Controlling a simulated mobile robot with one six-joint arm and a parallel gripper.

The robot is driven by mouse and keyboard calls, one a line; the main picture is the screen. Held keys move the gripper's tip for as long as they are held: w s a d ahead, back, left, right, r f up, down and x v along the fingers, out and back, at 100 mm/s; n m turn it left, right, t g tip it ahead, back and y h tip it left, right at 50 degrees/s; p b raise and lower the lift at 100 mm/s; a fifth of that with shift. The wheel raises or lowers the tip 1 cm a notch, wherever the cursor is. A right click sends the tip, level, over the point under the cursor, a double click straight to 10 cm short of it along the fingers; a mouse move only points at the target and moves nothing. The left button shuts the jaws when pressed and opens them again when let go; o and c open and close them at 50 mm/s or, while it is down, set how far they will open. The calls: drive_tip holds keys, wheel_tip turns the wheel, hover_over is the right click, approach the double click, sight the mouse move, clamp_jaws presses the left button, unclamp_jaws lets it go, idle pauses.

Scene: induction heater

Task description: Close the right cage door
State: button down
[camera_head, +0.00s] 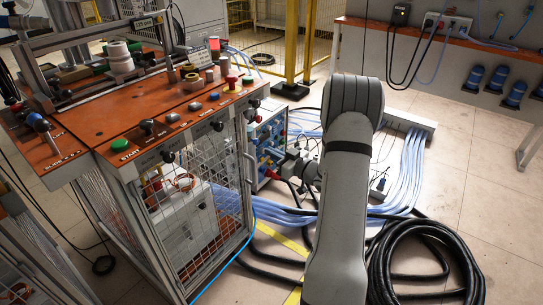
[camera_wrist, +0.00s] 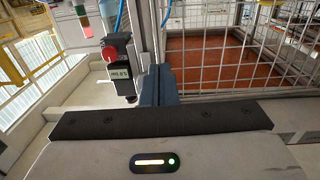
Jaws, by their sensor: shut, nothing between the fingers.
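A wire mesh cage door (camera_head: 205,232) in a pale metal frame shows on the front of the workstation in the head view. A bar handle (camera_head: 248,150) stands on its right edge. I cannot tell how far the door stands open. My gripper (camera_head: 268,173) is just right of that edge, partly hidden behind my arm. In the wrist view, the dark fingers of my gripper (camera_wrist: 155,85) are shut and empty beside a pale vertical post. Wire mesh (camera_wrist: 225,65) fills the right side there; whether the fingers touch the post or frame is unclear.
A workstation (camera_head: 90,128) with an orange top and several buttons stands at left. A panel with colored connectors (camera_head: 267,135) is beside my gripper. Pale hoses (camera_head: 412,165) and a black cable coil (camera_head: 425,255) lie on the floor. A red-knobbed device (camera_wrist: 117,62) is near the fingers.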

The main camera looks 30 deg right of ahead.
sight(242, 138)
drive_tip(key=b+x, duration=0.2)
drive_tip(key=x, duration=0.9)
drive_tip(key=shift+f, duration=0.1)
